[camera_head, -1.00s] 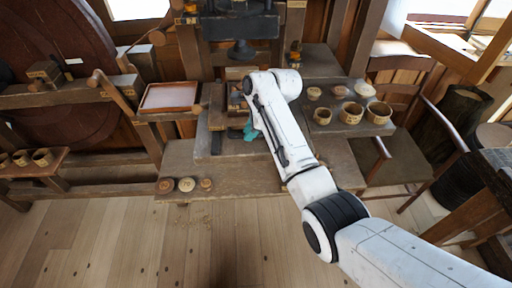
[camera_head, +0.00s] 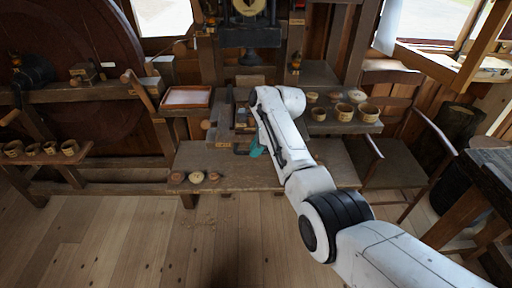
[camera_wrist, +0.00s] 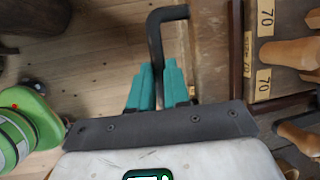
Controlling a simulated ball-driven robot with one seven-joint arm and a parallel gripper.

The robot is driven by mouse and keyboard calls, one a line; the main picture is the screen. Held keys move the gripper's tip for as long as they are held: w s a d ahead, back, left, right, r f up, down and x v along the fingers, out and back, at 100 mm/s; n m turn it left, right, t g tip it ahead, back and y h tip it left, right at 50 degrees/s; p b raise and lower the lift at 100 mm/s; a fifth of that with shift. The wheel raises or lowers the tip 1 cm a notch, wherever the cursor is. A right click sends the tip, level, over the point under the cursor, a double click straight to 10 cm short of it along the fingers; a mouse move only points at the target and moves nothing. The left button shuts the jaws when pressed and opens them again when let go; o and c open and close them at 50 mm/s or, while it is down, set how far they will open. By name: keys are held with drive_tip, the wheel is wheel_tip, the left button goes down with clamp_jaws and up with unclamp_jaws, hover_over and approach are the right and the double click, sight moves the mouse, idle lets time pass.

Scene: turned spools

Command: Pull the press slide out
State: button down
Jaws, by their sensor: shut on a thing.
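My gripper (camera_wrist: 160,70) has teal fingers shut on a black bent handle (camera_wrist: 156,36) in the wrist view. The handle stands upright between the fingers and bends right at its top. A wooden board (camera_wrist: 211,50) lies just right of the handle, probably part of the slide. In the head view the press (camera_head: 250,36) stands at the back of the bench. My teal gripper (camera_head: 257,149) is low in front of it, and a dark bar, likely the handle (camera_head: 240,151), shows just left of it. My arm hides much of the slide.
A shallow tray (camera_head: 187,97) lies left of the press. Small turned rings (camera_head: 196,177) sit on the front left of the bench (camera_head: 235,170). Several wooden cups (camera_head: 344,112) stand right of my arm. A chair (camera_head: 393,160) stands at the right. The floor in front is clear.

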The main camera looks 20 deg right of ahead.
drive_tip(key=c, duration=1.1)
unclamp_jaws()
drive_tip(key=v, duration=1)
drive_tip(key=shift+r+b, duration=0.3)
drive_tip(key=shift+r, duration=0.05)
drive_tip(key=shift+s+d, duration=0.1)
drive_tip(key=shift+s, duration=0.05)
drive_tip(key=s+d+f+n+g+h, duration=0.1)
drive_tip(key=s+d+f+n+h, duration=0.15)
drive_tip(key=s+f+n, duration=1.45)
drive_tip(key=s, duration=1.3)
drive_tip(key=s+f+n+g+h, duration=0.1)
drive_tip(key=s+f+n, duration=0.2)
drive_tip(key=s, duration=1.4)
drive_tip(key=shift+s+f, duration=0.25)
drive_tip(key=shift+f, duration=0.55)
